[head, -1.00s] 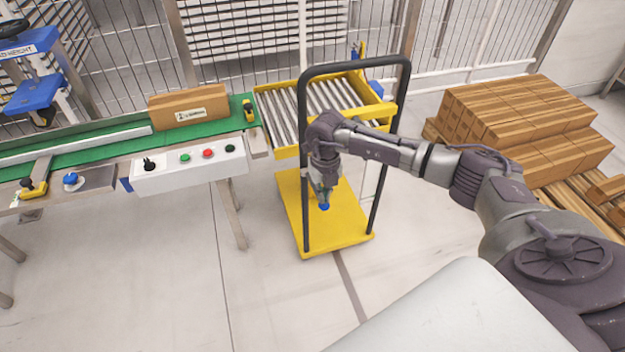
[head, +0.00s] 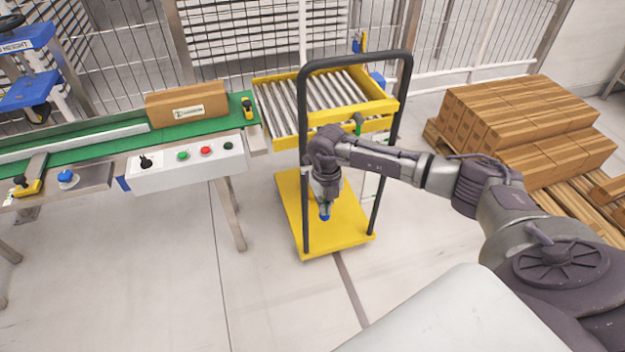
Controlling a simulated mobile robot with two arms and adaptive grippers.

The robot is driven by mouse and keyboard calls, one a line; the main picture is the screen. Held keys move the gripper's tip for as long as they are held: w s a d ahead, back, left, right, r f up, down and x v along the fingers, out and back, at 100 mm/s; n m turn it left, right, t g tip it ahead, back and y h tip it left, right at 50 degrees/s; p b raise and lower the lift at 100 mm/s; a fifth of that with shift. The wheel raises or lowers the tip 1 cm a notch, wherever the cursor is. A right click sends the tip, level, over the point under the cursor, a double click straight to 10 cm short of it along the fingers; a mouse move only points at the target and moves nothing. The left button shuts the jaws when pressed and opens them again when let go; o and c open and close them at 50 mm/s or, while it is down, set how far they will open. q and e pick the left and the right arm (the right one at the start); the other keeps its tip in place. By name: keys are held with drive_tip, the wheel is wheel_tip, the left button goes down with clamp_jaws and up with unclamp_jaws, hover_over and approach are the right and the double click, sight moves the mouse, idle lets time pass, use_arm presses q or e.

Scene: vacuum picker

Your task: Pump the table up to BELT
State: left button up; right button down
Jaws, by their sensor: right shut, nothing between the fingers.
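The yellow lift table's roller top (head: 285,102) stands beside the right end of the green conveyor belt (head: 205,127), at roughly the belt's height as far as I can judge. Its yellow base (head: 342,238) is on the floor, and a black push handle (head: 304,160) rises at the near side. My right gripper (head: 325,215) is shut and empty, pointing down over the base between the handle's posts. The wrist and arm hide part of the table's near side; I cannot see the pump pedal clearly. My left gripper is not in view.
A cardboard box (head: 188,104) lies on the belt. A white control panel (head: 187,163) with coloured buttons hangs at the belt's front. Stacked boxes (head: 520,125) on a pallet stand at the right. Wire fencing runs behind. The floor in front is clear.

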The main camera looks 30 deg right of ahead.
drive_tip(key=shift+f, duration=0.35)
